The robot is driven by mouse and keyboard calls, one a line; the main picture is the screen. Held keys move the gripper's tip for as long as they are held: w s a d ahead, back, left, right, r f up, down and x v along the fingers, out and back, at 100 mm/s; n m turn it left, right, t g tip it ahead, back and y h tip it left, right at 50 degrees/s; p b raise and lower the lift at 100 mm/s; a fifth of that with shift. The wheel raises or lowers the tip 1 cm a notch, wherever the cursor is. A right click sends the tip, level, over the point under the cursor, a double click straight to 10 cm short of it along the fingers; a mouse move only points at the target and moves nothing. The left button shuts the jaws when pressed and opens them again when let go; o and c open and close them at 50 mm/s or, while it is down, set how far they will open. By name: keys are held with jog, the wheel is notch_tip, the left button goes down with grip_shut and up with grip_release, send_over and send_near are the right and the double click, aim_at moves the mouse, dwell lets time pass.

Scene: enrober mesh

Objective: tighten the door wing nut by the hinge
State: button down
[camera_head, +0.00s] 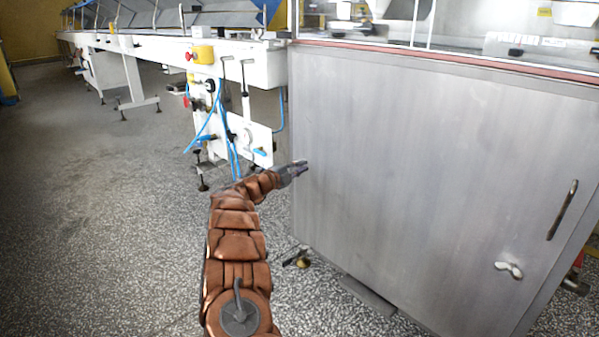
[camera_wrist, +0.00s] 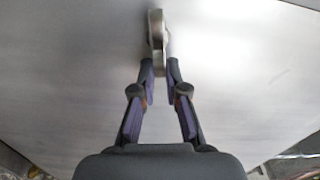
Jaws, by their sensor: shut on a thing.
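The grey steel door (camera_head: 420,170) of the machine cabinet fills the right of the head view. It is also the pale surface (camera_wrist: 80,60) behind the fingers in the wrist view. A metal wing nut (camera_wrist: 156,28) stands out from it, with its wings edge-on to the wrist camera. My gripper (camera_head: 301,165) is at the door's left edge, away from the handle. In the wrist view my gripper's fingertips (camera_wrist: 160,72) are shut on the lower wing, one on each side. In the head view my gripper hides this nut.
A second wing nut (camera_head: 509,269) is at the door's lower right, below a bar handle (camera_head: 562,209). A white conveyor frame (camera_head: 265,70) with blue hoses (camera_head: 231,140) stands left of the cabinet. The speckled floor (camera_head: 110,190) at the left is clear.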

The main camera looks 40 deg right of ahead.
jog(key=shift+f+m+b, duration=0.35)
jog(key=shift+m+b, duration=0.25)
jog(key=shift+m, duration=0.3)
jog(key=c, duration=1.2)
grip_release()
jog(key=shift+a, duration=0.1)
jog(key=a, duration=1.1)
jog(key=shift+a, duration=0.4)
jog(key=shift+w, duration=0.1)
